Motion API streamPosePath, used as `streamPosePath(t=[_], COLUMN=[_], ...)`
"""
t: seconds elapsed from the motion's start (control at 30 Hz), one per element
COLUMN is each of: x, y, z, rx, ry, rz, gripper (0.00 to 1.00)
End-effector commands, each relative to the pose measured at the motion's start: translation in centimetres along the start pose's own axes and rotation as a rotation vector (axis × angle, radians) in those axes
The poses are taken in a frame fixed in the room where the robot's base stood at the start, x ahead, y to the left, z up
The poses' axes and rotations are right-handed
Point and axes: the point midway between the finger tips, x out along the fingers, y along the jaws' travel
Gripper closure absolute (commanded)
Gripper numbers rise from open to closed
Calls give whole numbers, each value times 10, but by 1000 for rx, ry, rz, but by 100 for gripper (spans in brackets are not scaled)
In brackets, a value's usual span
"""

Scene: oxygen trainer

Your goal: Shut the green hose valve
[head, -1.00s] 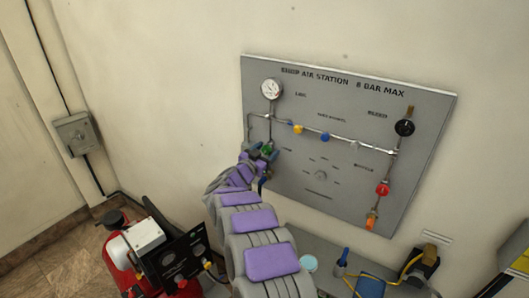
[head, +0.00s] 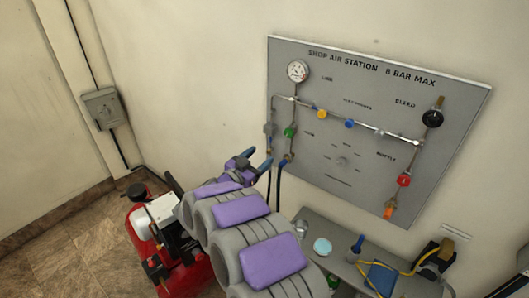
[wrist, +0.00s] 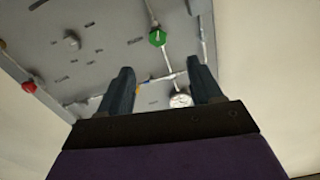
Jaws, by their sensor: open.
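The green hose valve (head: 290,132) is a small green knob on the left pipe of the grey panel, below the pressure gauge (head: 298,71). In the wrist view the green valve (wrist: 157,38) shows beyond the fingertips, and its knob lies along the pipe at a slant I cannot judge well. My gripper (head: 258,159) is open and empty, below and to the left of the valve, apart from it. In the wrist view my gripper (wrist: 163,80) shows two dark fingers spread wide with nothing between them but the panel behind.
The panel (head: 340,190) also carries a yellow knob (head: 321,115), a blue knob (head: 350,123), a red knob (head: 403,180) and a black knob (head: 432,118). A red compressor (head: 195,274) stands below left. A shelf (head: 315,222) holds tools below the panel.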

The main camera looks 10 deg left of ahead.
Motion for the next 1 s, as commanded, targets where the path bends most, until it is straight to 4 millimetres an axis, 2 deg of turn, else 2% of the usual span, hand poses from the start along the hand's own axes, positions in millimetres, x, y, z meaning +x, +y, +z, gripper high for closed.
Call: streamPosePath(t=[0.43, 0.87, 1.0], x=[-5, -20, -16], y=[1, 2, 5], z=[0, -13, -10], rx=[-2, -53, -57], ry=[0, 0, 0], rz=[1, 2, 5], gripper=[35, 35, 35])
